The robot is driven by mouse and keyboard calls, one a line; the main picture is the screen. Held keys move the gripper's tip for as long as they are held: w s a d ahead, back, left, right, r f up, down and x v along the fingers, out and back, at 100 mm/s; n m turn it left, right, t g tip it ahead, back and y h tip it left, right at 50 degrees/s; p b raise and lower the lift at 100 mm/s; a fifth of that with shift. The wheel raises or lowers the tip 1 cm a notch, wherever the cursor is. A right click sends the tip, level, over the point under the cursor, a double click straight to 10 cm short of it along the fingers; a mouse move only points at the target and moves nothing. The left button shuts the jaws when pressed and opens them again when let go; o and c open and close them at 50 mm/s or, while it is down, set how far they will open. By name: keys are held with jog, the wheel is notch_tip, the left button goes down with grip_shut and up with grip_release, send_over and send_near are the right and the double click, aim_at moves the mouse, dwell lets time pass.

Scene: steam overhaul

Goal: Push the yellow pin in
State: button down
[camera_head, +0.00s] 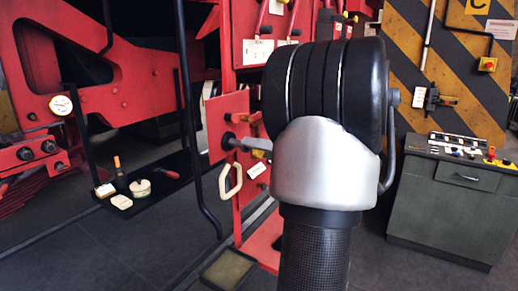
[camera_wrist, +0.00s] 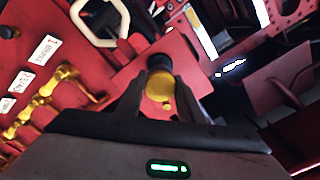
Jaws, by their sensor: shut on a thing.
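In the wrist view the yellow pin (camera_wrist: 159,87) is a short, rounded yellow piece in front of a red panel (camera_wrist: 125,75). A dark round collar (camera_wrist: 158,62) sits at its far end. My gripper (camera_wrist: 158,100) has one finger on each side of the yellow pin and is shut on it. The pin's near end is partly hidden between the fingers, and how deep it sits cannot be told. In the head view my large arm link covers most of the gripper and I cannot make out the pin.
A cream loop handle (camera_head: 230,181) stands out from the red panel below; it also shows in the wrist view (camera_wrist: 100,22). Brass fittings (camera_wrist: 45,92) and white labels line the left there. A grey cabinet (camera_head: 450,205) stands right. Tools lie on a black tray (camera_head: 160,182) left.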

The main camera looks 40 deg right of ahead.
jog(key=b+x, duration=0.3)
jog(key=x, duration=0.1)
jog(key=shift+w+a+f, duration=0.1)
jog(key=shift+w+f, duration=0.05)
jog(key=shift+f, duration=0.05)
jog(key=shift+w+r, duration=0.15)
jog(key=shift+w, duration=0.05)
jog(key=shift+r, duration=0.1)
jog(key=shift+a, duration=0.1)
jog(key=c, duration=1.2)
grip_release()
jog(key=shift+w, duration=0.15)
jog(key=b+v, duration=0.3)
jog(key=v, duration=1.4)
jog(key=shift+s, duration=0.3)
jog(key=shift+w, duration=0.1)
